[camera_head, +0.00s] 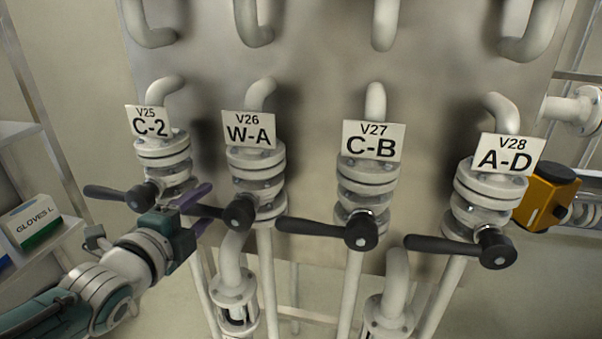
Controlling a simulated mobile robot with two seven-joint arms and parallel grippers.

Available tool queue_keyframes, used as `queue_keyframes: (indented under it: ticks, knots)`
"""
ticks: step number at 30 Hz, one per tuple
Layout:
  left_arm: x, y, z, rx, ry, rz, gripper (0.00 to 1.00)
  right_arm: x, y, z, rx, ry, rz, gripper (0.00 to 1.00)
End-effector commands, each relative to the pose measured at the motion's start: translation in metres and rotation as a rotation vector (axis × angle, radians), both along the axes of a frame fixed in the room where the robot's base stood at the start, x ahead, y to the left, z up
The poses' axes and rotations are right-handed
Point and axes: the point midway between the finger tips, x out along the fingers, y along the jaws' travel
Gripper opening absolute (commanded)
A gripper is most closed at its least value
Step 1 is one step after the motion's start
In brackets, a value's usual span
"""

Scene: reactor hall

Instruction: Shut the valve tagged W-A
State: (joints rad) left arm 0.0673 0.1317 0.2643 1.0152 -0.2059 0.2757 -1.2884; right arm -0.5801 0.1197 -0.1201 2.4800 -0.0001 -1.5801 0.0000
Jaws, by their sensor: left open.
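The tag W-A (249,131), marked V26, is second from the left in a row of tagged valves. Below it is the W-A valve body (257,178) with a black lever handle (240,212). The lever points left from its hub, across the upright pipe. My left gripper (208,206) comes in from the lower left with its purple fingers apart. One finger shows above the W-A lever's outer end and one below it. The lever's tip is partly hidden by the gripper, and I cannot tell whether the fingers touch it. My right gripper is not in view.
The C-2 valve lever (120,192) sits close behind and left of my left gripper. The C-B lever (310,227) and A-D lever (445,243) are to the right. A yellow box (545,197) is at far right. A gloves box (32,221) stands on the left shelf.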

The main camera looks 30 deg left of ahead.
Motion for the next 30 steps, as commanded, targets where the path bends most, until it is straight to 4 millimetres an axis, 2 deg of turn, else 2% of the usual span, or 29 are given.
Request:
queue_keyframes:
  ticks: [8,15,21,25,30]
  knots:
    - [-0.008,-0.002,0.001,-0.002,0.005,0.0,0.58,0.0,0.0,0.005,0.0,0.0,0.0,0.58]
    - [-0.051,-0.012,0.011,-0.002,0.006,0.001,0.58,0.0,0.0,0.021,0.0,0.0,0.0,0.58]
    - [-0.083,-0.02,0.016,-0.001,0.004,0.001,0.58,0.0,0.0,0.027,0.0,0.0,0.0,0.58]
    - [-0.093,-0.023,0.018,-0.001,0.003,0.001,0.58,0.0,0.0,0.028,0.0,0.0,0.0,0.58]
    - [-0.095,-0.023,0.019,-0.001,0.001,0.0,0.58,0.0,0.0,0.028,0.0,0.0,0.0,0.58]
